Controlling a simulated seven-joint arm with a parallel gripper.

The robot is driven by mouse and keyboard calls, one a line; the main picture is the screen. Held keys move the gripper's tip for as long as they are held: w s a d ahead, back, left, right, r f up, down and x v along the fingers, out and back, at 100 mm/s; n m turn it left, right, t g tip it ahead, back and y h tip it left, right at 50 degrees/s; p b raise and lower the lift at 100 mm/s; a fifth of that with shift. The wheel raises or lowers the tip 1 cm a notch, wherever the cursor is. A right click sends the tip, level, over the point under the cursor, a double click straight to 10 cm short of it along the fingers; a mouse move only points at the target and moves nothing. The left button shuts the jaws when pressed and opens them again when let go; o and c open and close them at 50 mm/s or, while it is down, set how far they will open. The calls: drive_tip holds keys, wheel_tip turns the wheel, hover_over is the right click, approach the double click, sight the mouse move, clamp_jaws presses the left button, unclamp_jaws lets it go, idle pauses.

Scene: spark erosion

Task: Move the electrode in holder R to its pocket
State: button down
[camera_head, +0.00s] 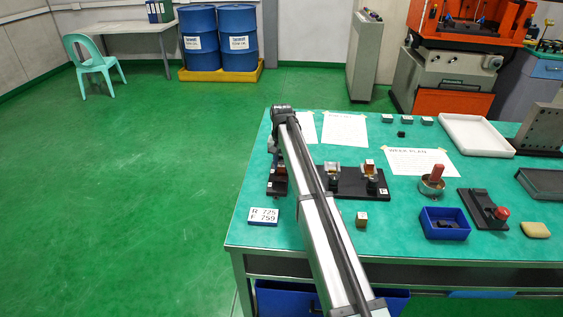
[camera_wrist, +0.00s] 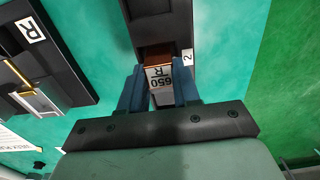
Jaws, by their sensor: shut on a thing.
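The electrode (camera_wrist: 160,76), a copper-brown block with a white face reading "R 650", is between the blue fingers of my gripper (camera_wrist: 159,88) in the wrist view. My gripper is shut on it. The electrode is at a dark rack (camera_wrist: 163,20) beside a label "2"; I cannot tell whether it rests in a pocket. In the head view the rack (camera_head: 272,188) is at the table's left edge, partly hidden by my arm. Holder R's black base, with its "R" label (camera_wrist: 31,30), is at the left of the wrist view. Its metal holder (camera_wrist: 38,101) shows partly.
A second holder with a copper block (camera_head: 371,176) stands on the black base (camera_head: 350,190). A card (camera_head: 263,216) reads "R 725, F 759".

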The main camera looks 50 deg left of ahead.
drive_tip(key=shift+f, duration=0.15)
idle(0.5)
drive_tip(key=c, duration=0.7)
unclamp_jaws()
drive_tip(key=shift+c, duration=0.2)
drive_tip(key=shift+f, duration=0.1)
wheel_tip(320, 180, up, 14)
